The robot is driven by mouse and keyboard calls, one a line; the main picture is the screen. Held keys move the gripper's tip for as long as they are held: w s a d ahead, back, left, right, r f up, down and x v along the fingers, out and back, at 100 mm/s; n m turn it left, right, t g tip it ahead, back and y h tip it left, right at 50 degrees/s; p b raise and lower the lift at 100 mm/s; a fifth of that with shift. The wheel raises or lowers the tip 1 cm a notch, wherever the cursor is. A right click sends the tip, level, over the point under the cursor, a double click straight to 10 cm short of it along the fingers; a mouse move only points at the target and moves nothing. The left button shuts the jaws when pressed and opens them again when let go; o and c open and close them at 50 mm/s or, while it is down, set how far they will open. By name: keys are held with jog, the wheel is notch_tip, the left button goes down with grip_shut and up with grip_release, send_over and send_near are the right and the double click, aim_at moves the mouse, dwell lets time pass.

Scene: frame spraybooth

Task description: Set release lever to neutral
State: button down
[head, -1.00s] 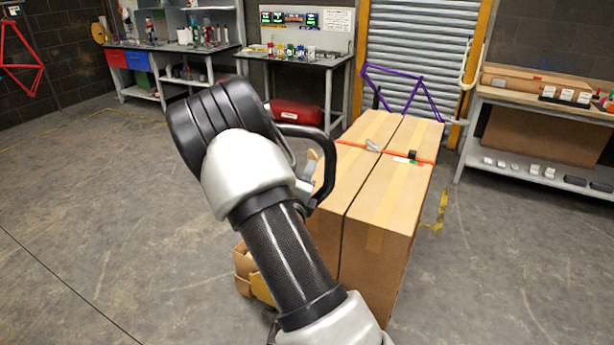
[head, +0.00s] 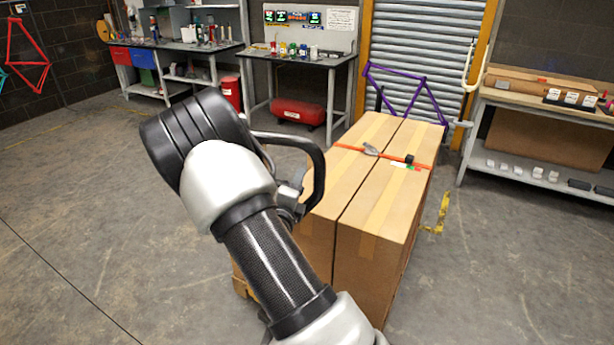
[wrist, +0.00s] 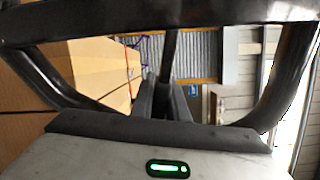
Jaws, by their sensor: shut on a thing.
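A black loop handle (head: 318,172) stands just past my wrist, in front of the tall cartons. In the wrist view the loop handle (wrist: 289,75) frames the picture, with a bar across the top and sides that run inward lower down. A thin dark release lever (wrist: 171,55) runs down the middle inside the loop. My gripper (wrist: 165,98) shows as dark fingers inside the loop, shut on the lower part of the lever. The contact itself is mostly hidden behind the hand. In the head view my wrist covers the fingers and the lever.
Tall cardboard cartons (head: 372,215) with an orange strap (head: 385,153) stand right beyond the handle. A workbench with shelf (head: 555,120) is at the right, and benches (head: 300,60) line the back wall. Floor on the left (head: 90,220) is clear.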

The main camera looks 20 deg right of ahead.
jog(key=r+n+p, duration=0.1)
jog(key=n+p, duration=0.1)
jog(key=p, duration=0.1)
jog(key=shift+r+n+p, duration=0.3)
jog(key=shift+r+p, duration=0.05)
jog(key=c, duration=1.7)
grip_release()
jog(key=b+v, duration=0.1)
jog(key=v, duration=1.6)
jog(key=shift+s+a, duration=0.1)
jog(key=shift+s, duration=0.1)
